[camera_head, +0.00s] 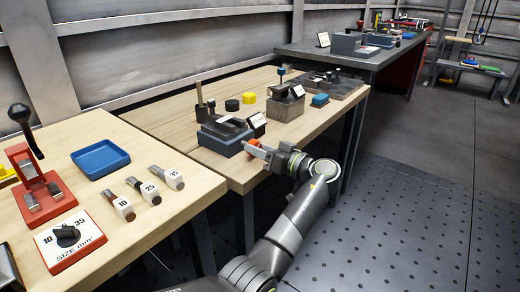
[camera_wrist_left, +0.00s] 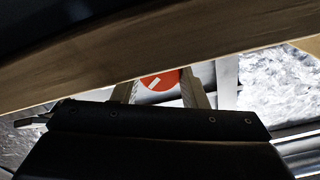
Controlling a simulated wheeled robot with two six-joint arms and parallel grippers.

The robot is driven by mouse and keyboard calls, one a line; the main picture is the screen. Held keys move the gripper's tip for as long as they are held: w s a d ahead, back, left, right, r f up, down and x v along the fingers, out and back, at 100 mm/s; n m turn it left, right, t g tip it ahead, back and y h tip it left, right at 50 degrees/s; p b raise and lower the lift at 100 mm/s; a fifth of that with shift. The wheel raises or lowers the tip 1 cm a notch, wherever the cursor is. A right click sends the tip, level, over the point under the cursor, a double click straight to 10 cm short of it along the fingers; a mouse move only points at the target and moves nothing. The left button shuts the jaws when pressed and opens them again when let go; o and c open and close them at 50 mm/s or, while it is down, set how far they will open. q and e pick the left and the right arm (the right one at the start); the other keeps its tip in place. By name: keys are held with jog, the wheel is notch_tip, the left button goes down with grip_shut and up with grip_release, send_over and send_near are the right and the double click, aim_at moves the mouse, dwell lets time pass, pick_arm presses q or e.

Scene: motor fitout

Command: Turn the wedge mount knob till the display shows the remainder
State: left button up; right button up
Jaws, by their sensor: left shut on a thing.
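The orange-red knob (camera_head: 254,143) sits at the front of the table, beside the blue-grey mount (camera_head: 221,143). My left gripper (camera_head: 263,151) reaches it from the front and is shut on it. In the left wrist view the knob (camera_wrist_left: 160,80) shows a white mark on its face, between the two fingers (camera_wrist_left: 160,92). A small dark-framed display (camera_head: 257,121) stands at the mount's right; its figures are too small to read. My right gripper is in neither view.
A grey block with a blue-topped post (camera_head: 285,106) and a second sign (camera_head: 298,92) stand behind. Black and yellow pucks (camera_head: 248,97) lie nearby. At left are a blue tray (camera_head: 100,159), numbered lugs (camera_head: 148,191) and a red crimping tool (camera_head: 40,187). The table's front edge is close to my gripper.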

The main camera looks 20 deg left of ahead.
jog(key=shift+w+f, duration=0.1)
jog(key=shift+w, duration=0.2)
pick_arm(q)
jog(key=o, duration=1)
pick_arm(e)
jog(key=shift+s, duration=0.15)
